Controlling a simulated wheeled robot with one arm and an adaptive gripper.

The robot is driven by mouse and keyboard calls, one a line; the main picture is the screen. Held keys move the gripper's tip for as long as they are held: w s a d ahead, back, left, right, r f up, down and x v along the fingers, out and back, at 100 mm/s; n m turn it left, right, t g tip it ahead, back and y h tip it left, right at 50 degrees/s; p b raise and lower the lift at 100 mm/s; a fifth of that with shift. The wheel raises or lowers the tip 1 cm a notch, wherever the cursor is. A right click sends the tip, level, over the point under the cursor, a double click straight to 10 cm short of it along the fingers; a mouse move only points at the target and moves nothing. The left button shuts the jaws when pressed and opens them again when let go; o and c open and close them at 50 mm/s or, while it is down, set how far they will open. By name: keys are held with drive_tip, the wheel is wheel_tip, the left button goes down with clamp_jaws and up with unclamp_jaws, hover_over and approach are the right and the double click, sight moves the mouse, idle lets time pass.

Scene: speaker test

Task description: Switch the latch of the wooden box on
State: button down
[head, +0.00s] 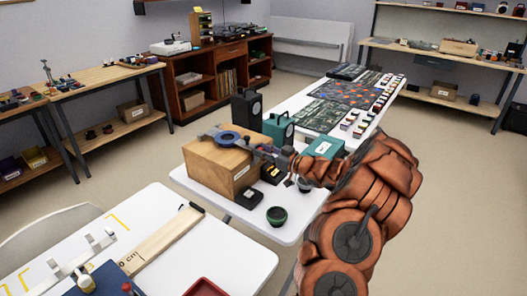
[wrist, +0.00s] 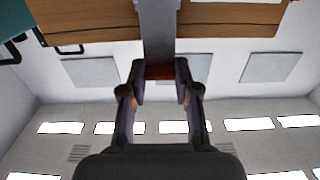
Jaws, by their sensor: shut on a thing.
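The wooden box (head: 210,170) stands on the white table, with a white label on its front face. My gripper (head: 266,151) is at the box's upper right edge, reaching in from the right. In the wrist view my gripper (wrist: 160,76) has its two fingers on either side of a grey bar with a red end, which I take for the latch (wrist: 158,35). The bar crosses the wood (wrist: 90,22) at the top of that view. Which way the latch is set cannot be told.
A black speaker (head: 247,110) and a teal box (head: 278,130) stand behind the wooden box. A dark green bowl (head: 277,215) and a small black block (head: 246,197) are in front. A second white table (head: 235,255) is at the lower left.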

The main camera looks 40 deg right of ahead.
drive_tip(key=s+f+t+b, duration=0.1)
drive_tip(key=t+b, duration=0.1)
drive_tip(key=b, duration=0.1)
drive_tip(key=s+f+t+y+b, duration=0.1)
drive_tip(key=t+b, duration=0.1)
drive_tip(key=b, duration=0.1)
drive_tip(key=shift+d+y, duration=0.3)
drive_tip(key=shift+d, duration=0.1)
idle(0.3)
